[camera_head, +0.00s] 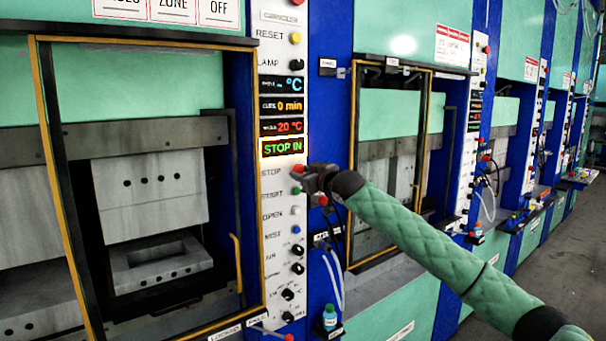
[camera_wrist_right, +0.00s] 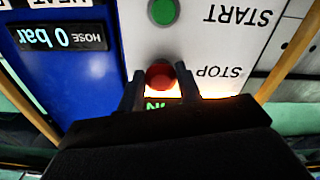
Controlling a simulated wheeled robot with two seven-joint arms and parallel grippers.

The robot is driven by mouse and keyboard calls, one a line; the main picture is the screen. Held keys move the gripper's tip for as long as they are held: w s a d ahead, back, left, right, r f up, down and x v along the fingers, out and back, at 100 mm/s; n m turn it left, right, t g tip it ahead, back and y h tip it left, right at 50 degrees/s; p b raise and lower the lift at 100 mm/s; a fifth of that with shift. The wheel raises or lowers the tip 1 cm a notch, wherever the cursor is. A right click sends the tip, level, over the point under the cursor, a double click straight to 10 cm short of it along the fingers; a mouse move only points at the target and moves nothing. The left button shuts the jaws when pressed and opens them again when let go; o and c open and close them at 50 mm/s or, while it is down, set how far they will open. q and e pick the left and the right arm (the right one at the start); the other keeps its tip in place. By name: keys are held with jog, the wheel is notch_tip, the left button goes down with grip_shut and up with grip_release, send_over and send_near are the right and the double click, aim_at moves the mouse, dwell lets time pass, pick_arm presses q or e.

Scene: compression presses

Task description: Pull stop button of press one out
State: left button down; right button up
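The red stop button (camera_head: 298,168) is on the white control panel (camera_head: 275,240) of the nearest press, beside the label STOP. The lit display (camera_head: 282,147) above it reads STOP IN. My right gripper (camera_head: 308,174) is at the button and partly hides it. In the right wrist view, which looks upside down, the red stop button (camera_wrist_right: 159,75) sits between the two dark fingertips of my right gripper (camera_wrist_right: 159,82). The fingers are apart, one each side, with a small gap to the button. My left gripper is not in view.
A green start button (camera_wrist_right: 162,12) is next to the stop button. More buttons and black knobs (camera_head: 288,294) run down the panel. The press opening with its yellow-edged frame (camera_head: 52,180) is at left. Further presses (camera_head: 395,150) stand to the right, behind my right arm.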

grip_shut()
jog(key=shift+s+d+b, duration=0.35)
jog(key=shift+s+d, duration=0.05)
jog(key=shift+s, duration=0.2)
jog(key=o, duration=0.5)
grip_release()
jog(key=shift+o, duration=1)
jog(key=shift+s+d, duration=0.1)
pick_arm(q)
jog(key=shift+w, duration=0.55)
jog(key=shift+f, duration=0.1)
pick_arm(e)
jog(key=shift+d+f, duration=0.1)
